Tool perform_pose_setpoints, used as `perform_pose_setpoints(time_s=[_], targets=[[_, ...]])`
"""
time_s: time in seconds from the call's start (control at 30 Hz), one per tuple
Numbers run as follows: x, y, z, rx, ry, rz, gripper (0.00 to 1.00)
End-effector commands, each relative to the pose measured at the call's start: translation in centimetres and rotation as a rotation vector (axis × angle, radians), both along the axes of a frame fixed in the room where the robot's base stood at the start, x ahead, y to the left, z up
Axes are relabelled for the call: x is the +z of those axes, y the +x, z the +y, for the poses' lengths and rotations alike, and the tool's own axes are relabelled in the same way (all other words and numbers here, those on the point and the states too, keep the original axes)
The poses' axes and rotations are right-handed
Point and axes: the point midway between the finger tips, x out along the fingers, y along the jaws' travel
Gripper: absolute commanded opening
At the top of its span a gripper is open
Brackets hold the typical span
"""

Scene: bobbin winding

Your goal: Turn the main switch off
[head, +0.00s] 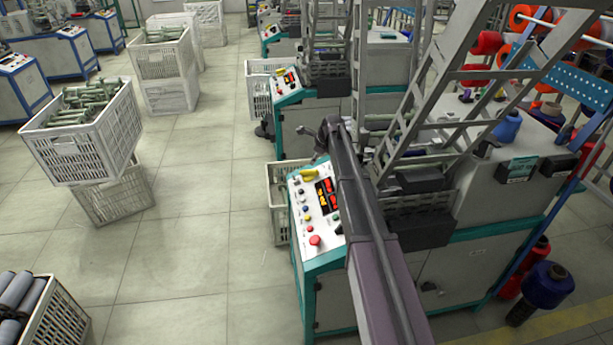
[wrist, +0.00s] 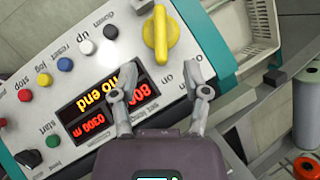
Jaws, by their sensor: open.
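The main switch is a yellow rotary knob (wrist: 160,34) on the white control panel (wrist: 52,48), with "on" and "off" marks near it. In the wrist view its handle stands roughly upright in the picture. The knob also shows in the head view (head: 309,175) at the panel's far end. My gripper (wrist: 158,86) is open and empty in the wrist view. Its two fingers point toward the knob, which lies beyond the tips and apart from them. In the head view my arm hides part of the panel, and the fingertips are hard to make out.
A lit red and yellow display (wrist: 108,100) sits close to my left finger. Coloured buttons, including a red one (head: 315,240), line the panel. A white crate (wrist: 250,35) stands beside the panel.

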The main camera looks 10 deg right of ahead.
Motion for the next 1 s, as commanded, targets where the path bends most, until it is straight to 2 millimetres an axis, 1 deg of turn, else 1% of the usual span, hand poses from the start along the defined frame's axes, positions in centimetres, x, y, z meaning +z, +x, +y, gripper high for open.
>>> perform_pose_setpoints(time_s=[0.03,1.0], targets=[[-0.8,0.2,0.1,0.0,0.0,0.0,0.6],[-8.2,3.1,2.0,-0.002,-0.001,0.0,0.6]])
